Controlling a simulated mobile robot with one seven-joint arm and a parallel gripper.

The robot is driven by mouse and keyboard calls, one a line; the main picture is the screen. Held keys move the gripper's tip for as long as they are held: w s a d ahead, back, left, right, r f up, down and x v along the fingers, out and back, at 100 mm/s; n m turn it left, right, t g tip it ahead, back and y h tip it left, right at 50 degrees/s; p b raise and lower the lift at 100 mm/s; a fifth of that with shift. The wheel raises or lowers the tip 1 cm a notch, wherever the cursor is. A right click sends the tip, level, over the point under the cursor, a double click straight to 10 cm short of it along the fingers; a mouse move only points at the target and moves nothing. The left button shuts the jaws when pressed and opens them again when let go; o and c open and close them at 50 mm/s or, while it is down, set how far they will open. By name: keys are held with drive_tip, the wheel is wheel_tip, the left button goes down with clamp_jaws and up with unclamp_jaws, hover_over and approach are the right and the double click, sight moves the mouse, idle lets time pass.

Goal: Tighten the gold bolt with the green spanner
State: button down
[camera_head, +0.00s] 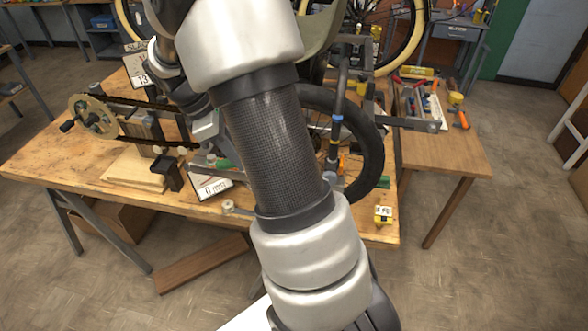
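My arm crosses the middle of the head view and covers much of the workbench (75,165). Its far end comes down left of the thick dark link, where part of my gripper (208,142) seems to show. Its fingers are too small and hidden to tell open from shut. A small green piece (226,163) shows just below it, beside the arm; I cannot tell whether it is the green spanner or whether it is held. The trike's black-tyred wheel (371,145) stands behind my arm. I cannot make out the gold bolt.
A chain and sprocket rig (95,117) stands at the bench's left. A white "0 mm" card (211,188) lies near the front, and a yellow labelled block (383,214) at the right corner. A tool-covered side table (455,150) adjoins on the right.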

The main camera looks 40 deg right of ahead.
drive_tip(key=shift+w+r, duration=0.15)
drive_tip(key=shift+r, duration=0.45)
drive_tip(key=shift+w+r, duration=0.15)
drive_tip(key=shift+r, duration=0.45)
drive_tip(key=shift+w+r, duration=0.1)
drive_tip(key=shift+w+a+r, duration=0.35)
drive_tip(key=shift+w+a, duration=0.05)
drive_tip(key=shift+a, duration=0.25)
drive_tip(key=shift+w+a+r, duration=0.3)
drive_tip(key=shift+w+a, duration=0.05)
drive_tip(key=shift+a, duration=0.3)
drive_tip(key=shift+w+a+r, duration=0.2)
drive_tip(key=shift+a+r, duration=0.1)
drive_tip(key=shift+a, duration=0.2)
drive_tip(key=shift+w+a+r, duration=0.15)
drive_tip(key=shift+a+r, duration=0.1)
drive_tip(key=shift+a, duration=0.25)
